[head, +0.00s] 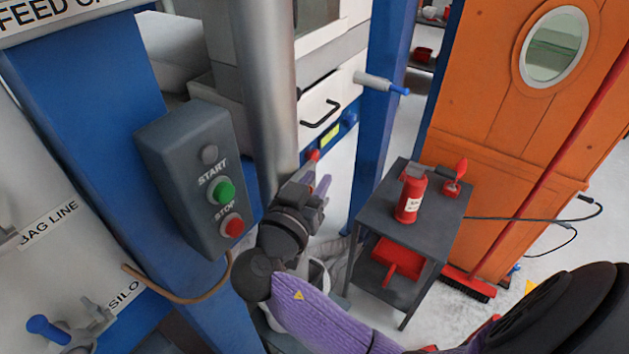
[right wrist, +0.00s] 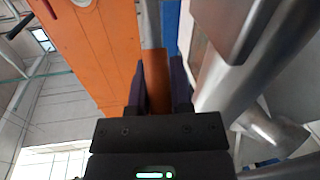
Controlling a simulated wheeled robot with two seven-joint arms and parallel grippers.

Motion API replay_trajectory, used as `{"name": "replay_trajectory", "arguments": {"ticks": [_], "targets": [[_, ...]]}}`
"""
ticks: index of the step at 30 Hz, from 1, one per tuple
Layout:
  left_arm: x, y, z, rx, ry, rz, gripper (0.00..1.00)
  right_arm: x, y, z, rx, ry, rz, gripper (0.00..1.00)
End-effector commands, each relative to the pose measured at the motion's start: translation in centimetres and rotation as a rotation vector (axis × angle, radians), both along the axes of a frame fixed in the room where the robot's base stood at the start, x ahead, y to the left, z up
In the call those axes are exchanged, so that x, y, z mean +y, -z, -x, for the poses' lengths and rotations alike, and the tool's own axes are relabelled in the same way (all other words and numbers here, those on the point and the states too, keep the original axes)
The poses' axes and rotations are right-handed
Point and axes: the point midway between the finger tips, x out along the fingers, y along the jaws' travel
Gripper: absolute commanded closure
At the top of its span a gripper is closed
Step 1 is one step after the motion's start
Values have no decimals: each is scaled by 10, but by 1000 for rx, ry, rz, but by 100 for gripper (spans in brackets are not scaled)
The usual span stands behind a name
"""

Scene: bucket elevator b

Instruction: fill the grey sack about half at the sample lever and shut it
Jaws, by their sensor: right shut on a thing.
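My right gripper (head: 313,183) is in front of the grey pipe in the head view, with my purple arm coming in from the lower right. Its purple fingers are shut on a red lever handle, whose red end (head: 313,155) shows just above them. In the right wrist view the handle (right wrist: 155,78) is a red-brown bar between the two fingers. I take it for the sample lever, but no label shows. Pale grey folded material (head: 338,257), perhaps the grey sack, shows partly below the gripper. My arm hides much of it, so its fill and mouth cannot be told. My left gripper is not in view.
The START/STOP box (head: 190,178) stands on a blue post left of the pipe (head: 262,100). A dark small table (head: 440,208) at right bears a red bottle (head: 411,195). A blue-tipped handle (head: 382,83) sticks out behind. An orange door (head: 490,130) and red broom stand farther right.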

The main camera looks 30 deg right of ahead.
Motion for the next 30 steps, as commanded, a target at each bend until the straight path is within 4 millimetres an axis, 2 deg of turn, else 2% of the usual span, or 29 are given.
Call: {"name": "replay_trajectory", "arguments": {"ticks": [16, 26, 30], "targets": [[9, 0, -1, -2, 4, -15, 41, 0, 0, 0, -1, 0, 1, 100], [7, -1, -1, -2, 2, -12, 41, 0, -1, 0, 0, 0, -2, 100], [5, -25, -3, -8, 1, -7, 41, -9, -12, -4, 50, 3, -138, 100]]}}
